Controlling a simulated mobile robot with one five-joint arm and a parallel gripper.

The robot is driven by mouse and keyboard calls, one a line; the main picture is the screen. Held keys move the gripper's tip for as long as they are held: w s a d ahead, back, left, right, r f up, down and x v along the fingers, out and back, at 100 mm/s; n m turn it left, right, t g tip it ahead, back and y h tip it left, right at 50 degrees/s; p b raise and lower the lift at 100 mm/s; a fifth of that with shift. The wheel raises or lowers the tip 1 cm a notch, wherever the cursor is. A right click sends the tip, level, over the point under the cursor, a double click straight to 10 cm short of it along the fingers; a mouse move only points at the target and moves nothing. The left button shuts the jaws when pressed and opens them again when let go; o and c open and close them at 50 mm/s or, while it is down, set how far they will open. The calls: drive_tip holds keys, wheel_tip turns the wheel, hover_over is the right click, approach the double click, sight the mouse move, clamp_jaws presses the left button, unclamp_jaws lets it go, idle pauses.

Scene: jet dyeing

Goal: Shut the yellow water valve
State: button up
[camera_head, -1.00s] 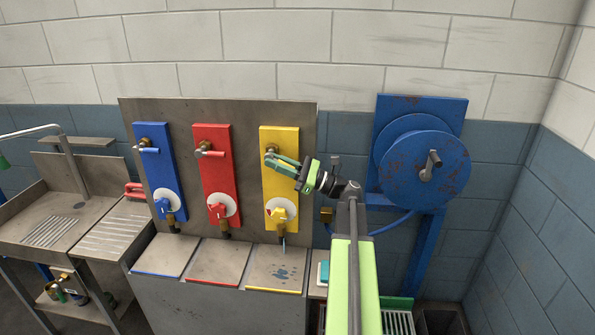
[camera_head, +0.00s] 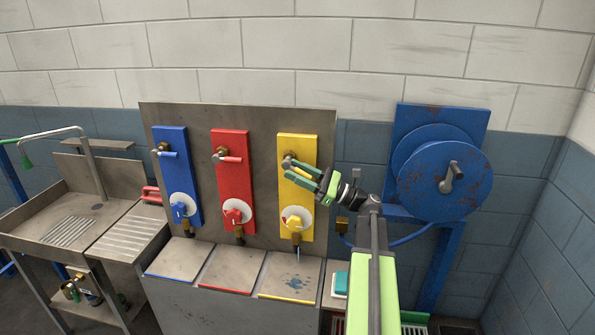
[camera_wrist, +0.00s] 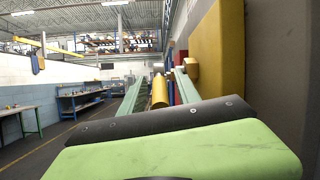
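The yellow valve panel (camera_head: 298,202) hangs on the metal backboard, right of the red and blue ones. At its top is a brass valve (camera_head: 287,160), partly covered by my gripper. Its yellow lever shows in the wrist view (camera_wrist: 160,92) as a short yellow cylinder between my fingers. My gripper (camera_head: 292,169) is open, its two green fingers (camera_wrist: 158,92) on either side of the lever; I cannot tell whether they touch it. A yellow knob (camera_head: 294,221) sits lower on the panel. A thin water stream (camera_head: 297,252) falls below it.
The red panel (camera_head: 233,190) and blue panel (camera_head: 176,190) stand to the left, with their levers lying sideways. A blue reel (camera_head: 445,180) is close on the right. A sink (camera_head: 80,225) stands at the far left. Wet drops mark the top below the yellow panel.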

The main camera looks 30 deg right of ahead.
drive_tip(key=b+v, duration=0.6)
drive_tip(key=v, duration=1)
drive_tip(key=shift+d, duration=0.15)
drive_tip(key=shift+f, duration=0.15)
